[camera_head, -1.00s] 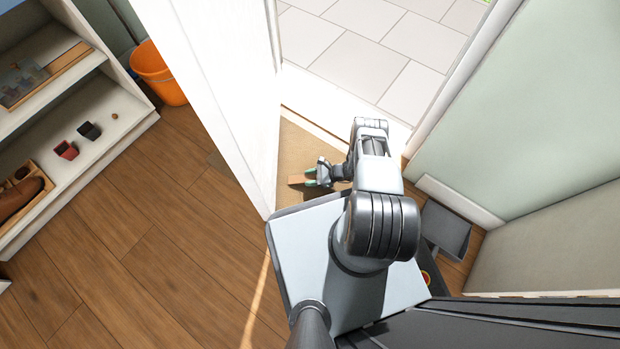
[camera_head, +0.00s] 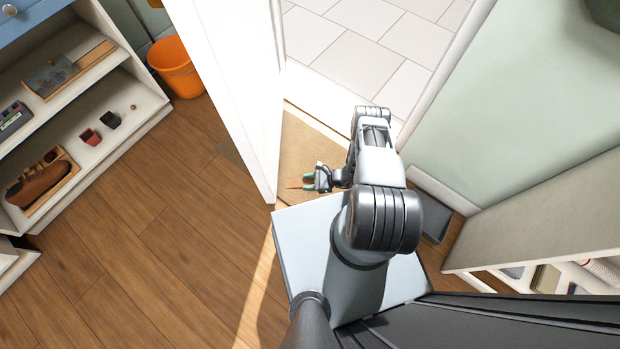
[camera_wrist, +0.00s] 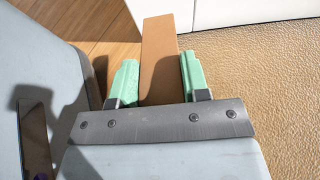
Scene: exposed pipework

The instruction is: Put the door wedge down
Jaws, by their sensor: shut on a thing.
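The door wedge (camera_wrist: 159,58) is a tan-brown tapered block. My gripper (camera_wrist: 153,82) is shut on it, with a green fingertip on each side. In the head view the wedge (camera_head: 296,187) sticks out to the left from my gripper (camera_head: 310,181), low over the doormat near the open door's free edge. The white door (camera_head: 232,90) stands open to the left of the gripper. In the wrist view the wedge points toward the white door's lower edge (camera_wrist: 225,14). I cannot tell whether the wedge touches the mat. Its held end is partly hidden between the fingers.
The tan doormat (camera_head: 300,150) lies inside the doorway, with pale tiles (camera_head: 370,45) beyond. An orange bucket (camera_head: 176,68) and a shelf (camera_head: 110,150) with shoes and small items are at left. A green wall (camera_head: 530,110) and low unit close the right. Wooden floor (camera_head: 170,240) is clear at left.

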